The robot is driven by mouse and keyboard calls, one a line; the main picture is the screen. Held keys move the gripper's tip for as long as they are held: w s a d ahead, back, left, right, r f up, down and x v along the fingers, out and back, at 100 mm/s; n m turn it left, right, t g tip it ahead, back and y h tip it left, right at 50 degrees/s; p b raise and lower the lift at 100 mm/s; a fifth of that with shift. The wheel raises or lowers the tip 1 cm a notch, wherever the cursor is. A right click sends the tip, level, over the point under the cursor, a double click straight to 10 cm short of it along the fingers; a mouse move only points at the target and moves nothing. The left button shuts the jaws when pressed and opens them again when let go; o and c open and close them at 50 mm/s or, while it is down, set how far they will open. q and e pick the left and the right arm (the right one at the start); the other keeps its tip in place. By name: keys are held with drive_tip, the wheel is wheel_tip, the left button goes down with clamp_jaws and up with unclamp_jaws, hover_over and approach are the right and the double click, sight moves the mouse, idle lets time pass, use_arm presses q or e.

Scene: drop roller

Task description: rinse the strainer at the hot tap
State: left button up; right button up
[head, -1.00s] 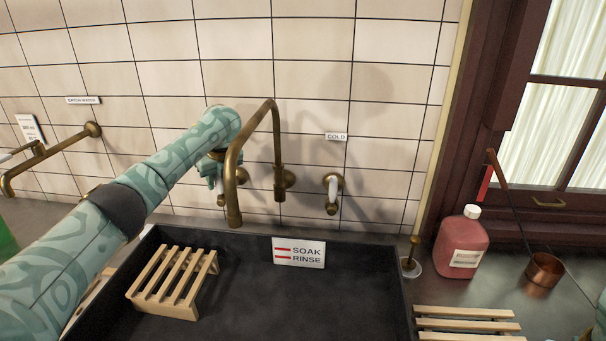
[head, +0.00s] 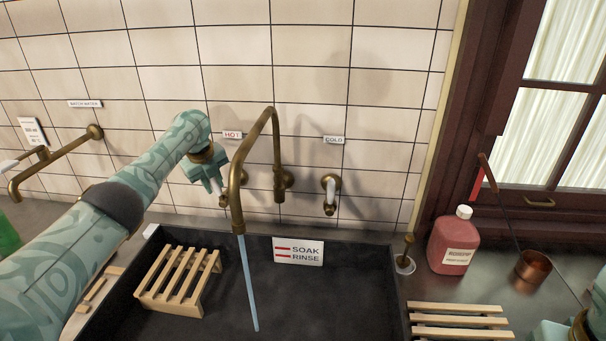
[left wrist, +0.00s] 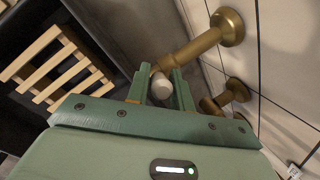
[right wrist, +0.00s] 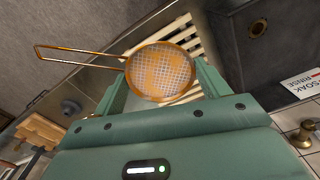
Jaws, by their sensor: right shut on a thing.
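The strainer (right wrist: 162,72), a round wire mesh with a brassy rim, orange-tan patches and a long loop handle, shows in the right wrist view. My right gripper (right wrist: 160,88) is shut on it, above a slatted wooden rack. The hot tap's white handle end (left wrist: 162,88) lies between the fingers of my left gripper (left wrist: 160,82), which look apart with slight gaps beside it. In the head view, my left gripper (head: 216,188) is below the HOT label (head: 233,135). Water (head: 248,285) runs from the brass spout (head: 237,210) into the dark sink (head: 330,300).
A wooden rack (head: 182,278) stands in the sink's left part, another (head: 458,322) right of the sink. The cold tap (head: 330,192), red bottle (head: 453,242), copper pot (head: 532,267) and a brass plunger (head: 405,258) stand nearby. The sink's middle is clear except for the water stream.

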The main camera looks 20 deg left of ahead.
use_arm(q)
drive_tip(key=shift+o, duration=1.2)
use_arm(e)
wheel_tip(320, 180, up, 5)
drive_tip(key=p, duration=0.4)
drive_tip(key=shift+s+f, duration=0.1)
drive_tip(key=shift+s, duration=0.05)
use_arm(q)
drive_tip(key=v, duration=1.2)
drive_tip(key=shift+w+p, duration=0.1)
drive_tip(key=shift+p, duration=0.2)
